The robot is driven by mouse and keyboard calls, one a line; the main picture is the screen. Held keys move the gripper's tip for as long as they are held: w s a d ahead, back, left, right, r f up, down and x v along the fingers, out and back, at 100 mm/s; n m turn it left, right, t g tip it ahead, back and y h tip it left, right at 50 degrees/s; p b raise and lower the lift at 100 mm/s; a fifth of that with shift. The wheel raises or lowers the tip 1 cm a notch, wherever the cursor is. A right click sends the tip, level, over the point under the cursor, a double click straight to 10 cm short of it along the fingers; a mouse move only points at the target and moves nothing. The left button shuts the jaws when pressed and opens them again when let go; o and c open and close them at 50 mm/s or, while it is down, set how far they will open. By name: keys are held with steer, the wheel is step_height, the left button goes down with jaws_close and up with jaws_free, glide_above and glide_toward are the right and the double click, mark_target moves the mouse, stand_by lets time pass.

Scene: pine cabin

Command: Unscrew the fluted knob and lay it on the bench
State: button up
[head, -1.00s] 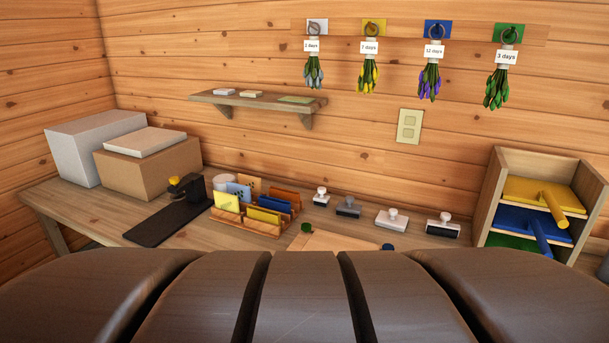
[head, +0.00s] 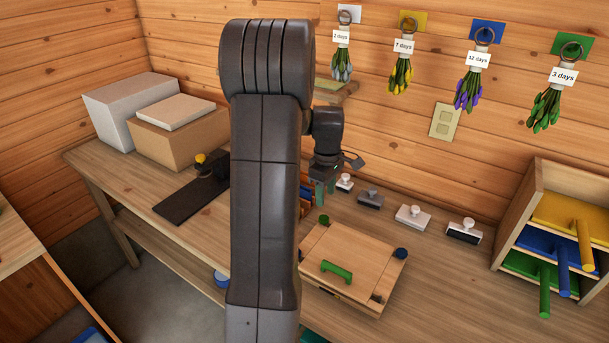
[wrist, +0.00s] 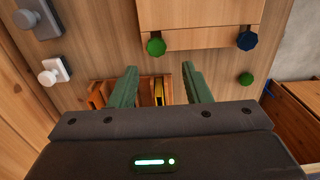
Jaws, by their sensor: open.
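A wooden box with a flat lid (head: 356,250) sits on the bench (head: 445,285). A green knob (head: 324,220) and a dark blue knob (head: 400,253) are at its far corners. In the wrist view the green knob (wrist: 156,46) and the blue knob (wrist: 247,40) both have uneven rims; I cannot tell which is meant by fluted. A smaller green round piece (wrist: 246,79) shows apart from the box. My gripper (wrist: 160,68) is open and empty, its green fingers pointing down beyond the box; it also shows in the head view (head: 325,190).
Orange-brown card racks (wrist: 100,92) are below my fingers. Several stamps (head: 413,216) stand along the back of the bench. A shelf rack with coloured handled boards (head: 560,225) is at the right. Bare bench lies between the box and that rack.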

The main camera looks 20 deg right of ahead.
mark_target(324, 218)
steer(key=f+b, duration=0.2)
steer(key=f, duration=0.1)
steer(key=f+b, duration=0.2)
steer(key=f, duration=0.1)
steer(key=f+b, duration=0.3)
steer(key=f, duration=0.1)
steer(key=shift+w+d, duration=0.1)
steer(key=shift+w, duration=0.3)
steer(key=shift+r+p, duration=0.3)
steer(key=shift+r, duration=0.2)
steer(key=c, duration=0.8)
steer(key=n, duration=0.4)
steer(key=shift+r, duration=0.15)
steer(key=shift+c, duration=0.2)
steer(key=n, duration=0.6)
steer(key=shift+w, duration=0.1)
steer(key=n, duration=0.5)
steer(key=shift+r+n, duration=0.1)
steer(key=shift+n, duration=0.2)
steer(key=n, duration=0.5)
steer(key=o, duration=0.8)
